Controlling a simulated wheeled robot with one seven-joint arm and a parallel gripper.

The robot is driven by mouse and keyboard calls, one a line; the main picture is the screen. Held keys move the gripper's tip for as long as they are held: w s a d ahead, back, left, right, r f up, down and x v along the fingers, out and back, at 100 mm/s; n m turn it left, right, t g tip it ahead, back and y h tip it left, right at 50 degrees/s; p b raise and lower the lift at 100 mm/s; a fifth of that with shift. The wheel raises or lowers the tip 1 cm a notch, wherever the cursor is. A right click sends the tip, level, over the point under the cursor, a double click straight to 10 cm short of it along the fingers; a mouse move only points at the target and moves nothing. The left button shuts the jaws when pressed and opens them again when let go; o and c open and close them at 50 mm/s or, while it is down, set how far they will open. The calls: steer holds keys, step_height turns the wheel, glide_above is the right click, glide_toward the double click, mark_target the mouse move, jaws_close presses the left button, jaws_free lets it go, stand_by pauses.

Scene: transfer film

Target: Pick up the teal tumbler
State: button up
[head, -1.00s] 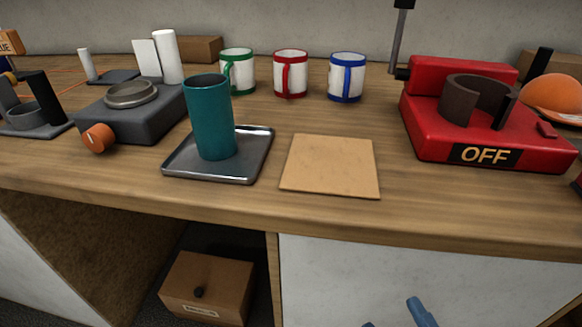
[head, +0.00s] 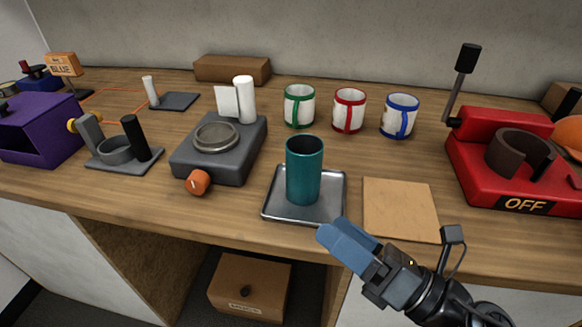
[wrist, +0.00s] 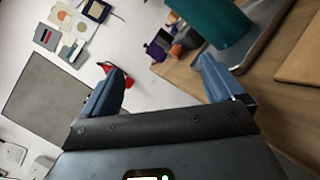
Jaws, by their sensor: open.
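The teal tumbler (head: 304,172) stands upright on a grey metal tray (head: 336,212) near the front edge of the counter. My gripper (head: 333,233) is in front of the tray at its lower right, its blue fingers pointing toward the tumbler. In the wrist view my gripper (wrist: 160,85) has its two blue fingers spread apart with nothing between them. The tumbler (wrist: 218,18) shows there at the top right, beyond the right finger and apart from it. Its upper part is cut off in that view.
A tan square board (head: 400,207) lies right of the tray. A dark scale-like device (head: 225,160) with an orange knob stands to the left. Green, red and blue banded mugs (head: 348,110) stand behind. A red machine marked OFF (head: 520,165) is at the right.

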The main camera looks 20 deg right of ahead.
mark_target(315, 176)
steer(key=w+d+n, duration=0.1)
steer(key=w+n, duration=0.2)
steer(key=w+d+n+g, duration=0.1)
steer(key=w+n, duration=0.2)
steer(key=w+d+n+g+h, duration=0.1)
steer(key=w+n, duration=0.1)
steer(key=w, duration=0.2)
steer(key=shift+d+r+n, duration=0.15)
steer(key=shift+n, duration=0.25)
steer(key=x, duration=0.4)
steer(key=p+x, duration=0.1)
steer(key=x, duration=0.1)
steer(key=shift+w+d+r, duration=0.15)
steer(key=shift+w+d, duration=0.15)
steer(key=shift+w, duration=0.15)
steer(key=shift+w+a, duration=0.25)
steer(key=shift+w, duration=0.25)
steer(key=shift+c, duration=0.4)
steer(key=c, duration=1.1)
